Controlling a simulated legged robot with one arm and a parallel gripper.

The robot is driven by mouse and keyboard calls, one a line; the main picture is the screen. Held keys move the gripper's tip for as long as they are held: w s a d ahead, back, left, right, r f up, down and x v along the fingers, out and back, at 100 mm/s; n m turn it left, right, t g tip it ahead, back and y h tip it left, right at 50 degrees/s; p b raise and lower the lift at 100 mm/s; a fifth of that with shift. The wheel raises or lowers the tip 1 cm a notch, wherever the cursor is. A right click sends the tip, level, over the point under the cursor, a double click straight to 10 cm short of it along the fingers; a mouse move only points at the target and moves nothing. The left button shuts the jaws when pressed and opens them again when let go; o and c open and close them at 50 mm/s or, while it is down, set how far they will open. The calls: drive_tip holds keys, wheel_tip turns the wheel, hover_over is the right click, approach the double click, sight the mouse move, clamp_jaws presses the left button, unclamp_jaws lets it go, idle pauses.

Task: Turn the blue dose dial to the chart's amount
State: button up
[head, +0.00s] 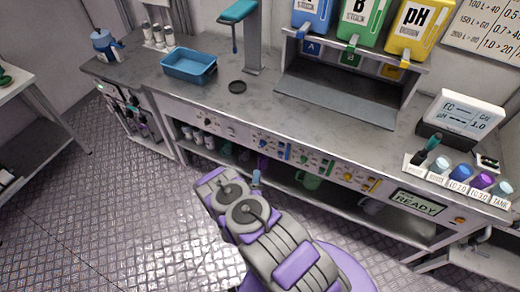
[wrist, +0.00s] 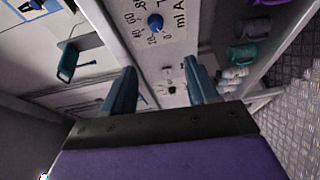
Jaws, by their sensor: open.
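The blue dose dial (wrist: 155,22) shows in the wrist view on a pale scale plate (wrist: 170,42) marked with numbers and "ml A". My gripper (wrist: 158,76) is open, its two blue-grey fingers apart, with nothing between them; the dial lies beyond the fingertips, not touched. In the head view my arm reaches toward the bench's front panel (head: 225,124), with a fingertip (head: 256,178) just below it. Small blue controls show on that panel, too small to read. The wall chart (head: 485,28) at top right lists litres with amounts and is cut off by the frame edge.
Blue, green and yellow containers (head: 415,28) stand on a dispenser rack. A blue tray (head: 189,66) sits at left on the bench (head: 210,95). An EC/pH meter (head: 465,118) and labelled bottles stand at right. A screen (head: 416,202) reads READY. The floor is clear at left.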

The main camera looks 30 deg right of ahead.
approach(262, 146)
drive_tip(key=x, duration=0.7)
drive_tip(key=shift+w+d+f+b, duration=0.2)
drive_tip(key=shift+w+b, duration=0.05)
drive_tip(key=shift+b, duration=0.15)
drive_tip(key=shift+w+r+n+t, duration=0.1)
drive_tip(key=shift+w+n+t, duration=0.2)
drive_tip(key=shift+w, duration=0.1)
drive_tip(key=c, duration=1)
